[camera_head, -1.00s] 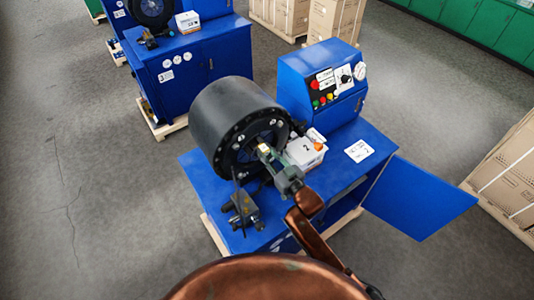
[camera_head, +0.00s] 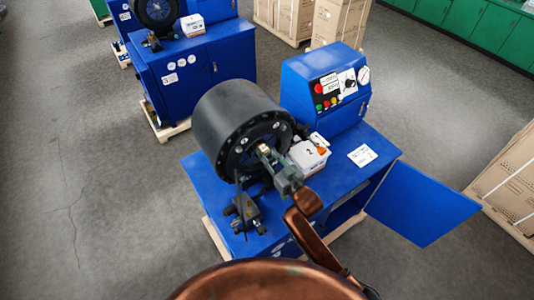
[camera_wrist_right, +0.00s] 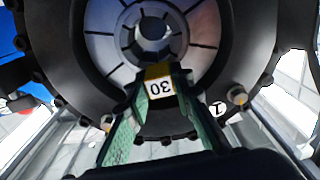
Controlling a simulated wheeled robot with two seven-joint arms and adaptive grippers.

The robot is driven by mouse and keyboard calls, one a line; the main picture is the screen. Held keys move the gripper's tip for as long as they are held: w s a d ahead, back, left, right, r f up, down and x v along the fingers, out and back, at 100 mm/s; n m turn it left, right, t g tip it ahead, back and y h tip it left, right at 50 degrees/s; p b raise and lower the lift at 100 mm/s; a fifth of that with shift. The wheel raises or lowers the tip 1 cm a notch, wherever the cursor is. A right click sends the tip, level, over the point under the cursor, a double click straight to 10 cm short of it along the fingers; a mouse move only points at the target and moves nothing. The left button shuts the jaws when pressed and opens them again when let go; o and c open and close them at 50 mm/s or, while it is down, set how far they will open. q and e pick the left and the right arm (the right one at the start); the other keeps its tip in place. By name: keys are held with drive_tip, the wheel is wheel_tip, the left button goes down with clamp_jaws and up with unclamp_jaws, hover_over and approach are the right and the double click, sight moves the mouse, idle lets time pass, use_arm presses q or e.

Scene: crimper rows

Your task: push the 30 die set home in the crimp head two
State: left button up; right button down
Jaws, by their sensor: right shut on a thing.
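The crimp head (camera_head: 228,118) is a large black drum on a blue machine, beside a white box (camera_head: 308,155) marked 2. In the right wrist view its bore (camera_wrist_right: 152,28) shows, ringed by grey die segments. My right gripper (camera_head: 264,152) is at the front face of the head. My left gripper is not in view.
A control box (camera_head: 325,84) with gauge and buttons stands behind the head. A dark tool (camera_head: 245,212) sits on the blue bench at front left. A blue door (camera_head: 420,200) stands open at right. Another blue machine (camera_head: 188,75) is behind. Cartons (camera_head: 510,165) stand at far right.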

drive_tip(key=shift+w+a+r, duration=0.4)
drive_tip(key=shift+w+a, duration=0.2)
drive_tip(key=shift+w, duration=0.15)
drive_tip(key=c, duration=2.1)
unclamp_jaws()
drive_tip(key=o, duration=0.5)
drive_tip(key=shift+s+f, duration=0.1)
drive_tip(key=shift+f, duration=0.05)
drive_tip(key=shift+d+f, duration=0.15)
drive_tip(key=shift+f, duration=0.35)
drive_tip(key=v, duration=1.1)
drive_tip(key=shift+s+d+r, duration=0.25)
drive_tip(key=shift+s+r, duration=0.1)
